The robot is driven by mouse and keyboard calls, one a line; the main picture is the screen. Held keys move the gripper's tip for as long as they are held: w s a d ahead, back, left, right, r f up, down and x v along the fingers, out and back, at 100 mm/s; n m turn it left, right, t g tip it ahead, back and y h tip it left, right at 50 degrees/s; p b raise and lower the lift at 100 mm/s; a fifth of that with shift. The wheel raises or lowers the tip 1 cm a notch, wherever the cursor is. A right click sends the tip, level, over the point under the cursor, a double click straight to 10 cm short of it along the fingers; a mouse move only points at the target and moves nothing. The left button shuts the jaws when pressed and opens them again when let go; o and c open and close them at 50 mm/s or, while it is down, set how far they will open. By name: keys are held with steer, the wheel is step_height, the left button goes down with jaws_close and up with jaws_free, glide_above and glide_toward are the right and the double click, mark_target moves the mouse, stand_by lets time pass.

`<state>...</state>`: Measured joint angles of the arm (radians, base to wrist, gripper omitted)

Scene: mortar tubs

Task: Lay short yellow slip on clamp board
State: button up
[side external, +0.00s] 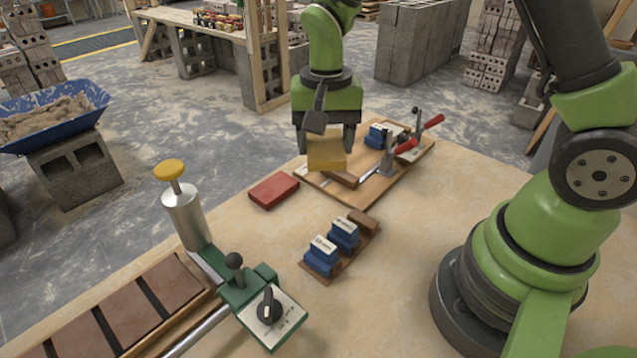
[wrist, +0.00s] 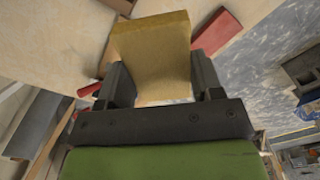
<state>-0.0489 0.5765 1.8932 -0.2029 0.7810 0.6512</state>
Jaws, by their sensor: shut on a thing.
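The short yellow slip (side external: 326,152) is a yellow block held between the jaws of my gripper (side external: 326,140). In the wrist view the slip (wrist: 151,50) sits between the two dark fingers (wrist: 155,85) of my gripper, which is shut on it. In the side view it hangs over the left part of the clamp board (side external: 373,191), a wooden board with red-handled toggle clamps (side external: 405,147). The slip looks raised above the board; the exact gap cannot be told. It hides part of the board behind it.
A red slip (side external: 274,190) lies on the table left of the board. A wooden holder (side external: 335,269) with blue blocks (side external: 344,234) stands in front. A blue block (side external: 378,135) is on the board's far side. A green press with a metal cylinder (side external: 184,215) stands at the left.

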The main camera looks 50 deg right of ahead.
mark_target(341, 145)
steer(key=r+n, duration=0.1)
steer(key=n, duration=0.1)
steer(key=s+n, duration=0.1)
steer(key=n, duration=0.1)
steer(key=s+d+r+n, duration=0.1)
steer(key=n, duration=0.1)
steer(key=shift+s+r, duration=0.1)
steer(key=shift+r, duration=0.25)
steer(key=n, duration=0.2)
steer(key=s+r+n, duration=0.1)
steer(key=shift+d, duration=0.25)
steer(key=shift+r, duration=0.1)
